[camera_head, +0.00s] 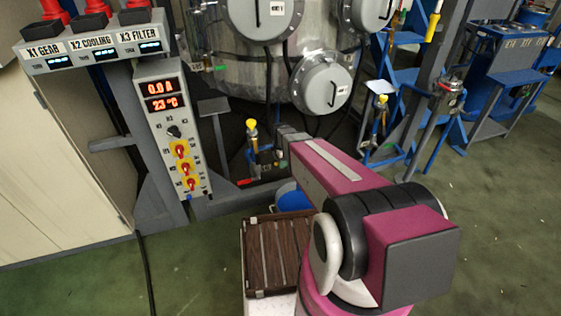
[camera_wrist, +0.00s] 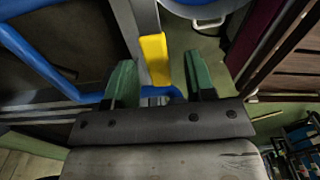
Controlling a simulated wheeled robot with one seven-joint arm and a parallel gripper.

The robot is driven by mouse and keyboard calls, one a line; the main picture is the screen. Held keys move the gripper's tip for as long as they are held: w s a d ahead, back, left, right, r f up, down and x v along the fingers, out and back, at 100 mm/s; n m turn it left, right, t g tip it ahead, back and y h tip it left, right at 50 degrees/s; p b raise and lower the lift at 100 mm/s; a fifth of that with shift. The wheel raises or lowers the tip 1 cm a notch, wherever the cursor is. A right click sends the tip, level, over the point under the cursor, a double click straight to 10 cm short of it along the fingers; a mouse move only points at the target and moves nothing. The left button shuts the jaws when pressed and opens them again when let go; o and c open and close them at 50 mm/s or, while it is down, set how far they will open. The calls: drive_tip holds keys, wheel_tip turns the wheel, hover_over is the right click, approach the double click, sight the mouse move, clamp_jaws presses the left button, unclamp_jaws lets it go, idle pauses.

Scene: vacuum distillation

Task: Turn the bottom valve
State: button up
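A valve with an upright yellow handle (camera_head: 252,128) stands below the steel vessel in the head view, left of the end of my arm. A red lever (camera_head: 247,182) shows low beside it. In the wrist view a yellow handle (camera_wrist: 154,58) lies between the two green fingers of my gripper (camera_wrist: 159,64). The fingers are open, with a gap showing on both sides of the handle. Blue pipe shows behind it. In the head view the fingers are hard to make out at the end of my pink arm. I cannot tell for sure which valve is the bottom one.
The steel vessel (camera_head: 290,60) stands behind. A control panel (camera_head: 172,130) with red-yellow switches is at left. A blue bucket (camera_head: 293,197) and a brown slatted crate (camera_head: 270,262) are below my arm. Another yellow-handled valve (camera_head: 381,102) is to the right. Green floor is free at right.

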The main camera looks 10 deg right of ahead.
wheel_tip(320, 180, up, 11)
idle(0.8)
drive_tip(key=shift+f, duration=0.1)
